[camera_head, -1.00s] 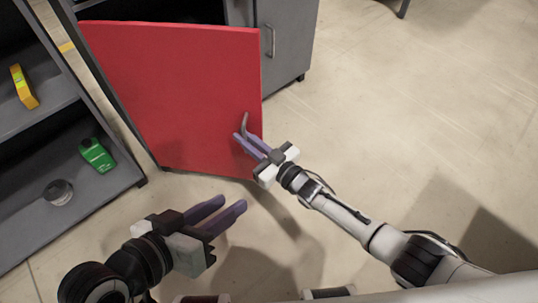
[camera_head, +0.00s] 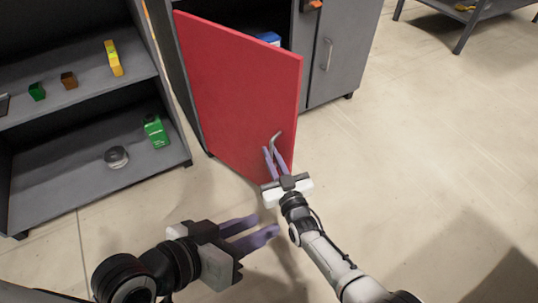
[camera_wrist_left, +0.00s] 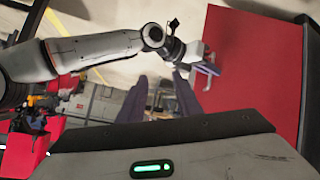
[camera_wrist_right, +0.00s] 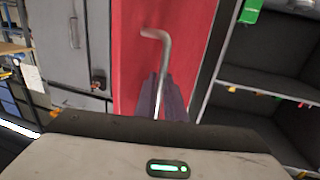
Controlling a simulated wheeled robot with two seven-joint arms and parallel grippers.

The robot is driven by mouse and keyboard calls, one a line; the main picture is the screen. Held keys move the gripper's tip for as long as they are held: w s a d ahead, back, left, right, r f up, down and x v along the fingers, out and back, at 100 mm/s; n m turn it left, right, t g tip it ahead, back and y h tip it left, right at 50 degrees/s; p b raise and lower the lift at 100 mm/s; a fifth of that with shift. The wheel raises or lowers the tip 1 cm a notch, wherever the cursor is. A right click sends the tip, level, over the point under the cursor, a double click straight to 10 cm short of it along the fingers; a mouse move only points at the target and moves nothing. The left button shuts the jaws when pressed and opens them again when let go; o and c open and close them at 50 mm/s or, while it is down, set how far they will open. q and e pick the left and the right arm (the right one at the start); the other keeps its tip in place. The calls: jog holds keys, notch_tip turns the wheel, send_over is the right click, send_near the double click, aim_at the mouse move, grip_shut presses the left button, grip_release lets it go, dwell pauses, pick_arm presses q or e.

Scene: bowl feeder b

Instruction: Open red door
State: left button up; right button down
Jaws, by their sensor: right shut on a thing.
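The red door (camera_head: 235,90) of a grey cabinet stands partly open, with its hinge side at the left and its free edge swung out toward me. Its bent metal handle (camera_head: 276,138) is near the free edge, low in the head view. My right gripper (camera_head: 271,153) is shut on the handle; the right wrist view shows the handle (camera_wrist_right: 160,36) rising from between its fingers. My left gripper (camera_head: 262,226) is open and empty, in front of the door and apart from it. The left wrist view also shows the red door (camera_wrist_left: 250,60) at the right.
A dark open shelf (camera_head: 110,179) at the left holds a green item (camera_head: 155,131), a round container (camera_head: 116,157) and a yellow item (camera_head: 113,57). A blue item (camera_head: 268,38) shows inside the cabinet. A closed grey door (camera_head: 335,55) is beside it. Floor at the right is clear.

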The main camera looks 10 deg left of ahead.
jog(key=shift+a+r, duration=0.2)
jog(key=shift+a, duration=0.1)
jog(key=c, duration=2.1)
grip_release()
jog(key=shift+d+f, duration=0.15)
jog(key=shift+d, duration=0.1)
